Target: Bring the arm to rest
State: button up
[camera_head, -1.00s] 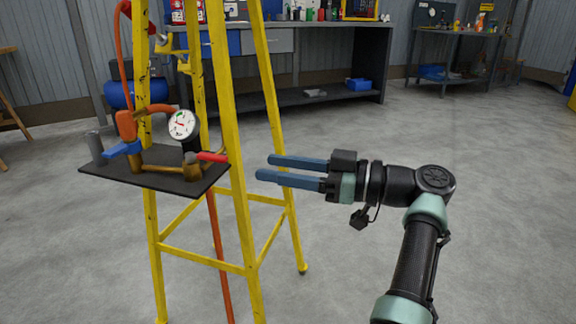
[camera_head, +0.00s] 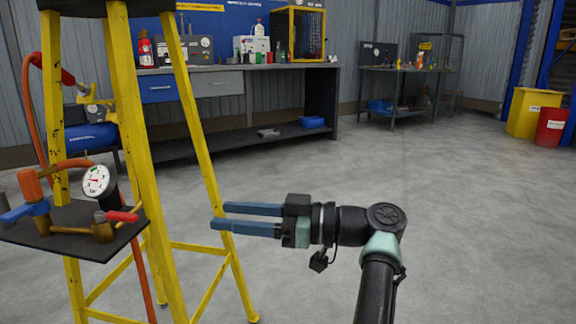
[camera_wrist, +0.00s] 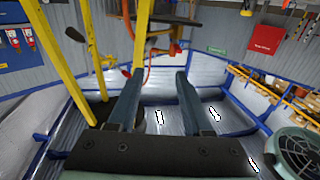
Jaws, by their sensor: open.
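My gripper (camera_head: 218,216) is in the middle of the head view, its two blue fingers pointing left, apart and parallel with nothing between them. It is to the right of the yellow stand (camera_head: 160,190), and the fingertips appear close to the stand's right leg; the exact gap cannot be told. My arm comes up from the bottom and bends at the wrist. In the wrist view the fingers (camera_wrist: 152,90) are also apart and empty, with yellow legs beyond them.
The stand's dark shelf (camera_head: 70,220) carries a gauge (camera_head: 98,181), a blue-handled valve (camera_head: 25,212) and a red lever (camera_head: 123,216). A workbench (camera_head: 200,88) stands behind. Yellow (camera_head: 528,112) and red (camera_head: 550,127) bins are far right. Floor right of my arm is clear.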

jog(key=w+d+r+m+t+h+p, duration=0.1)
jog(key=d+r+m+t+h+p, duration=0.2)
jog(key=r+m+t+h+p, duration=0.5)
jog(key=w+d+r+m+t+h+p, duration=0.2)
jog(key=d+r+t+h+p, duration=0.3)
jog(key=r, duration=0.8)
jog(key=s+r+m+t+h+p, duration=0.5)
jog(key=s+r+t, duration=0.6)
jog(key=s+r, duration=1.25)
notch_tip(320, 180, up, 39)
jog(key=m+p, duration=0.1)
jog(key=p, duration=3.7)
jog(key=shift+d+t+p, duration=0.4)
jog(key=shift+d, duration=0.05)
